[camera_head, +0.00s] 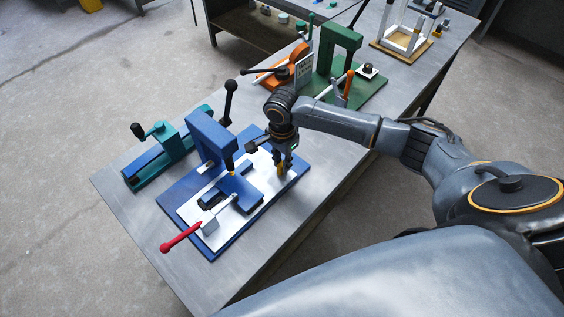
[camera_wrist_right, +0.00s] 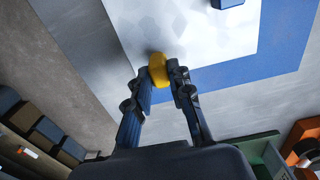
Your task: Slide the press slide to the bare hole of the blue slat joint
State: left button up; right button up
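The blue press (camera_head: 209,138) stands on a blue base, with its yellow-tipped ram above a white plate (camera_head: 187,210). Blue slat pieces (camera_head: 240,193) lie on that plate below the ram; their holes are too small to make out. My right gripper (camera_head: 281,168) reaches down at the plate's far right end. Its fingers (camera_wrist_right: 160,72) are closed around a yellow knob (camera_wrist_right: 158,68) standing over the white plate, which looks like the slide's handle. The knob's lower part is hidden. My left gripper is in neither view.
A red-handled clamp (camera_head: 181,237) sits at the plate's near end. A teal vise (camera_head: 162,149) stands left of the press. A green press (camera_head: 345,70) and an orange device (camera_head: 287,67) stand behind on the bench (camera_head: 120,180). The bench's front right strip is clear.

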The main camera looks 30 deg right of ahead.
jog(key=shift+w+d+r+p, duration=0.2)
jog(key=shift+w+d+p, duration=0.15)
jog(key=shift+d, duration=0.35)
grip_shut()
jog(key=shift+w+d+p, duration=0.2)
jog(key=shift+w+d, duration=0.05)
jog(key=shift+d, duration=0.4)
jog(key=shift+w+d+p, duration=0.15)
jog(key=shift+w+d, duration=0.05)
jog(key=shift+d, duration=0.4)
jog(key=o, duration=1)
grip_release()
jog(key=shift+s, duration=0.1)
jog(key=shift+a, duration=0.1)
